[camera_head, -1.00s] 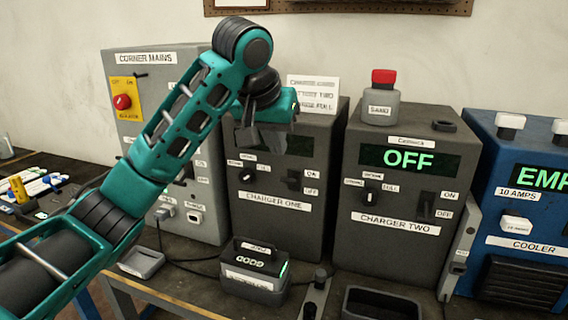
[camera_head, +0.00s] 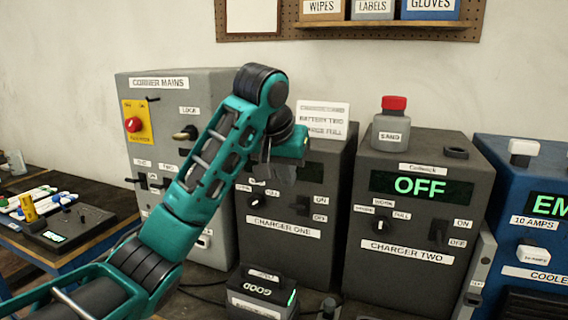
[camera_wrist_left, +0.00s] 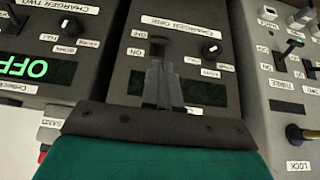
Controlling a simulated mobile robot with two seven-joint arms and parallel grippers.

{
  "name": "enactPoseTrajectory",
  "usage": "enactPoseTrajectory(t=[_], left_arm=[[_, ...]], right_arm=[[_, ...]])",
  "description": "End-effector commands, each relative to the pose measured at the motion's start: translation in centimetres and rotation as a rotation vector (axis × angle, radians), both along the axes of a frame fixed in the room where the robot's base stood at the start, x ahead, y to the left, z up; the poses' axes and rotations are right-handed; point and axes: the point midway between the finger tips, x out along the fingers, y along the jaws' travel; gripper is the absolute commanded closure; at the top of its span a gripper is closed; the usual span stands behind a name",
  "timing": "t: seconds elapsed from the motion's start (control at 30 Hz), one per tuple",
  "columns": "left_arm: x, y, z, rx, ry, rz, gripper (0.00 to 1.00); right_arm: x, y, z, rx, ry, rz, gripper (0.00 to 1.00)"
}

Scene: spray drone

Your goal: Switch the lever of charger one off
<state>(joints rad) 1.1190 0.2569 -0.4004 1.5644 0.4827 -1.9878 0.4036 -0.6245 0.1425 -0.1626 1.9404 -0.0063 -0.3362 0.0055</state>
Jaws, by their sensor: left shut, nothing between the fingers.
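Charger one (camera_head: 283,250) is a dark grey box. Its black lever (camera_head: 303,205) is on the right of its front, beside the ON and OFF labels. My left gripper (camera_head: 280,172) is shut and empty in front of the upper part of charger one, partly covering its display. In the left wrist view, which looks upside down, the fingers of the left gripper (camera_wrist_left: 162,82) are together and point at the lever (camera_wrist_left: 159,42). Their tips appear just beside its knob; I cannot tell whether they touch. The lever's exact position is unclear. My right gripper is not in view.
Charger two (camera_head: 410,268), showing OFF, stands to the right with a sand bottle (camera_head: 390,128) on top. The grey corner mains box (camera_head: 155,95) stands to the left. A battery (camera_head: 262,295) marked GOOD sits in front of charger one. A blue cooler box (camera_head: 530,210) is far right.

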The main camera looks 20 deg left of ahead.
Motion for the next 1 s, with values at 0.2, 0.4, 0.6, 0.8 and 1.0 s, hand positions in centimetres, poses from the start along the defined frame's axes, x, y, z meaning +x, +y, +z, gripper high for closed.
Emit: enactPoseTrajectory(t=[0.2, 0.4, 0.6, 0.8, 1.0], left_arm=[[2.4, 0.0, -4.2, 0.002, 0.005, 0.001, 1.0], [4.0, -0.1, -6.7, 0.002, 0.002, 0.0, 1.0], [4.6, -0.1, -7.7, 0.001, 0.001, 0.0, 1.0], [4.7, -0.1, -7.8, 0.001, 0.0, 0.0, 1.0], [4.7, -0.1, -7.9, 0.001, -0.004, 0.0, 1.0]], right_arm=[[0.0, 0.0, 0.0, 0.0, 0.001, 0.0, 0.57], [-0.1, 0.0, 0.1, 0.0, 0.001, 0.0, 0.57], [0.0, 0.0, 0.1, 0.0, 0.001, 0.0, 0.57], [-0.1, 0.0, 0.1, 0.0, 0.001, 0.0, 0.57], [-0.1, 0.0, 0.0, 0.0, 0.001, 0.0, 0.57]])
